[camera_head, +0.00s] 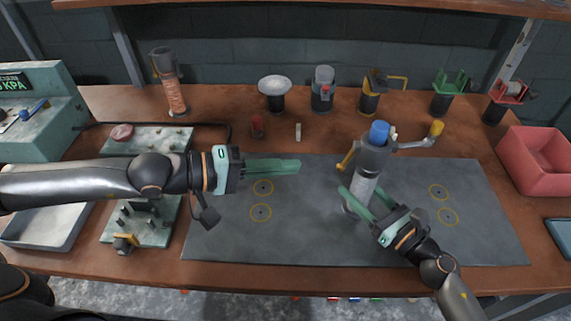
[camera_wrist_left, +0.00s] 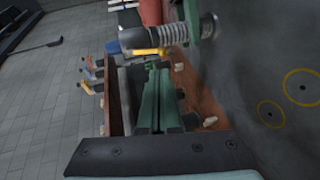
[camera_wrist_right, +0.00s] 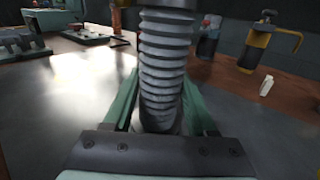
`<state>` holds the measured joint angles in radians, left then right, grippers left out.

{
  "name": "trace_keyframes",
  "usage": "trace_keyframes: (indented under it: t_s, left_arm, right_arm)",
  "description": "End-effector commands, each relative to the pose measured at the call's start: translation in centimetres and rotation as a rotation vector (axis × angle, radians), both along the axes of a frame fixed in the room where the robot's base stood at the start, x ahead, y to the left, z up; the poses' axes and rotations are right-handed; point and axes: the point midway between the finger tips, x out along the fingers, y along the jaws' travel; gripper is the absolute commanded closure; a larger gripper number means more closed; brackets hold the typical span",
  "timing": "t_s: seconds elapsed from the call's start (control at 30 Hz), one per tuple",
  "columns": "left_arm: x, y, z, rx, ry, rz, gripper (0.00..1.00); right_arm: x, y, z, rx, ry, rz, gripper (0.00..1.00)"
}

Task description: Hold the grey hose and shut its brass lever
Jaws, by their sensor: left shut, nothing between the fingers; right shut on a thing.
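The grey hose (camera_head: 364,187) is ribbed and stands upright on the dark mat under a grey body with a blue cap (camera_head: 379,132). Its brass lever (camera_head: 347,158) sticks out to the left of the body, slanting downward. My right gripper (camera_head: 364,203) is shut on the hose low down; the ribs stand between its green fingers in the right wrist view (camera_wrist_right: 163,65). My left gripper (camera_head: 299,166) is shut and empty, level, pointing right, a short gap left of the lever. In the left wrist view the lever (camera_wrist_left: 150,52) lies beyond the fingertips.
A grey arm with a yellow knob (camera_head: 437,128) juts right of the body. Several fittings, including a white-topped one (camera_head: 274,87), line the back. A red bin (camera_head: 540,163) stands right; a tray (camera_head: 45,228) stands left. The mat (camera_head: 310,235) is clear in front.

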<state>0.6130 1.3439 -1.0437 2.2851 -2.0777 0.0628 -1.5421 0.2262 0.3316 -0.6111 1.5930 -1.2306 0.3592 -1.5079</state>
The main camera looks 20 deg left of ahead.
Motion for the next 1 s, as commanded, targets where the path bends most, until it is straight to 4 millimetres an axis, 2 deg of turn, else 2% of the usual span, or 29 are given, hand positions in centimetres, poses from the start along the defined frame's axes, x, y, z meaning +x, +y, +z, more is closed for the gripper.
trace_keyframes:
  t_s: [0.1, 0.33, 0.5, 0.7, 0.9, 1.0]
  left_arm:
    - [0.0, 0.0, 0.0, 0.0, 0.0, 0.0, 1.0]
    - [1.0, 0.0, -0.6, -0.031, 0.079, 0.032, 0.74]
    - [3.1, 0.0, -2.2, -0.141, 0.317, 0.11, 0.55]
    - [4.2, 0.1, -3.7, -0.364, 0.702, 0.162, 0.55]
    - [3.3, 1.1, -3.6, -0.637, 1.058, 0.117, 0.55]
    - [2.7, 2.0, -3.2, -0.759, 1.182, 0.07, 0.55]
  right_arm:
    - [0.0, 0.0, -0.1, -0.001, 0.001, 0.0, 1.0]
    - [0.0, 0.0, -0.1, -0.001, 0.001, 0.0, 1.0]
    - [0.0, 0.0, -0.1, -0.001, 0.001, 0.0, 1.0]
    - [0.0, 0.0, -0.1, -0.001, 0.001, 0.0, 1.0]
    - [0.0, 0.0, -0.1, -0.001, 0.001, 0.0, 1.0]
    - [0.0, 0.0, -0.1, -0.001, 0.001, 0.0, 1.0]
